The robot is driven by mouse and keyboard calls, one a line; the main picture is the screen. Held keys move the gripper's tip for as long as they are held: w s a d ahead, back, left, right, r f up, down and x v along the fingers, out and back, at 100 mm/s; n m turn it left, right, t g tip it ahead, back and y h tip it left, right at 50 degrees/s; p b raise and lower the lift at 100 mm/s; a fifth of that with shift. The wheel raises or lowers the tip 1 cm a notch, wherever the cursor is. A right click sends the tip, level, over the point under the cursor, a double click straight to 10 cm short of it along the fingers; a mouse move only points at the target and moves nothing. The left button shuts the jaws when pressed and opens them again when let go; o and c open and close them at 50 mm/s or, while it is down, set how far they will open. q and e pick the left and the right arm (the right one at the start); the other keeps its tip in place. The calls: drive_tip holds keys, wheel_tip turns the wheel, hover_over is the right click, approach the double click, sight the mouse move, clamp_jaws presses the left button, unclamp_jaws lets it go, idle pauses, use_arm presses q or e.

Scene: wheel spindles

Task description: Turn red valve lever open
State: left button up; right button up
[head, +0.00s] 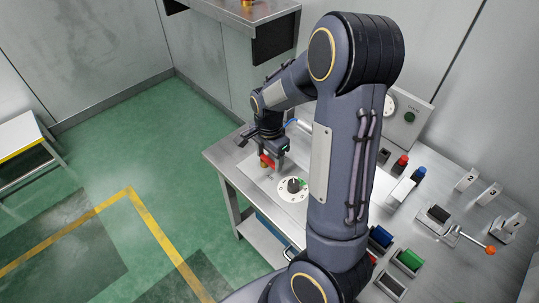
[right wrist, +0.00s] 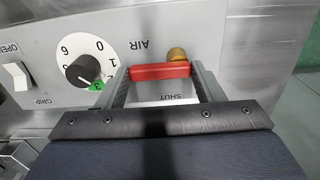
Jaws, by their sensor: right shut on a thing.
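The red valve lever (right wrist: 160,71) lies across between the two fingers of my right gripper (right wrist: 160,82), which is shut on it. Its brass valve body (right wrist: 177,54) shows just beyond the lever's right part in the right wrist view. In the head view the red lever (head: 267,161) shows at the tips of my right gripper (head: 271,153), low over the far left part of the bench. The label SHUT is readable between the fingers, and AIR is printed beyond the lever. My left gripper is out of view.
A white rocker switch (right wrist: 16,76) is farther left. The steel bench (head: 228,160) also carries red, blue and green parts to the right. Green floor lies open to the left.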

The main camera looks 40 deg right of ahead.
sight(269, 160)
idle(0.3)
drive_tip(key=o, duration=1)
wheel_tip(269, 160, up, 8)
drive_tip(key=shift+f+p, duration=0.1)
drive_tip(key=shift+p, duration=0.45)
drive_tip(key=s+a+r+n+t+y+p, duration=0.1)
drive_tip(key=s+a+r+n+t, duration=0.1)
drive_tip(key=s+a+r+n, duration=0.2)
drive_tip(key=s+a+r+n+t+y+p, duration=0.1)
drive_tip(key=s+a+r+n, duration=0.3)
drive_tip(key=s+a+n, duration=0.1)
drive_tip(key=s+a+r+n+t+y+p, duration=0.1)
drive_tip(key=s+a+r+n+t+p, duration=0.1)
drive_tip(key=s+a+r+n, duration=0.2)
drive_tip(key=shift+s+a+n+t+y, duration=0.15)
drive_tip(key=shift+s+a+n+y, duration=0.1)
drive_tip(key=shift+s+n, duration=0.55)
drive_tip(key=shift+s+a+n+t+y, duration=0.2)
drive_tip(key=shift+s+n, duration=0.3)
drive_tip(key=shift+s, duration=0.6)
